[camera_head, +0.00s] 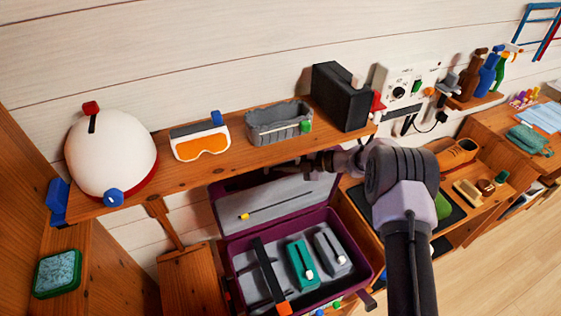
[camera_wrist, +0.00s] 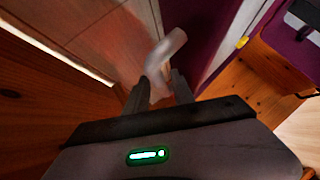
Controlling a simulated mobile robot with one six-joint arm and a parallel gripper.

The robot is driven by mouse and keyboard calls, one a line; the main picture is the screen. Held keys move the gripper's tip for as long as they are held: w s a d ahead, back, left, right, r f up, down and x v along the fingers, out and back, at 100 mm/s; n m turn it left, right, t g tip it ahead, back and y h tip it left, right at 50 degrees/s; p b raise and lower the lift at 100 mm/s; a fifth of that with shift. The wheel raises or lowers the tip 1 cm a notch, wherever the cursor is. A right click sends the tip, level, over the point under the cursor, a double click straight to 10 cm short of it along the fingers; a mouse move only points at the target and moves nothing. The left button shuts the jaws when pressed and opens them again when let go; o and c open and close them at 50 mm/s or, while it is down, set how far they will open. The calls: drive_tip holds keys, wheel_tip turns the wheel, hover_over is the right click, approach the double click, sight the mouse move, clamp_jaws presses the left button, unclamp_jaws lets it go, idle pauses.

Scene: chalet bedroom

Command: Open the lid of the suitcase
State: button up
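The purple suitcase (camera_head: 302,301) stands below the wall shelf. Part of the lid's top is hidden by the shelf and my arm. My gripper (camera_head: 301,164) is at the lid's upper edge, just under the shelf front. In the wrist view, my gripper's dark fingers (camera_wrist: 160,91) stand apart on either side of a pale curved piece (camera_wrist: 164,50), beside the purple lid (camera_wrist: 198,35). I cannot tell whether the fingers press on it.
The wooden shelf (camera_head: 184,176) above holds a white helmet (camera_head: 112,160), goggles (camera_head: 200,140), a grey basket (camera_head: 278,123) and a black box (camera_head: 340,98), close over my gripper. A black bar, a green box and a grey box lie in the suitcase. Shoe shelves stand right.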

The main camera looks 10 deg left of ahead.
drive_tip(key=shift+d, duration=0.3)
drive_tip(key=s+d+p, duration=0.1)
drive_tip(key=d, duration=1.1)
drive_tip(key=shift+s+d+r+p, duration=0.15)
drive_tip(key=shift+s+d+p, duration=0.15)
drive_tip(key=shift+s, duration=0.1)
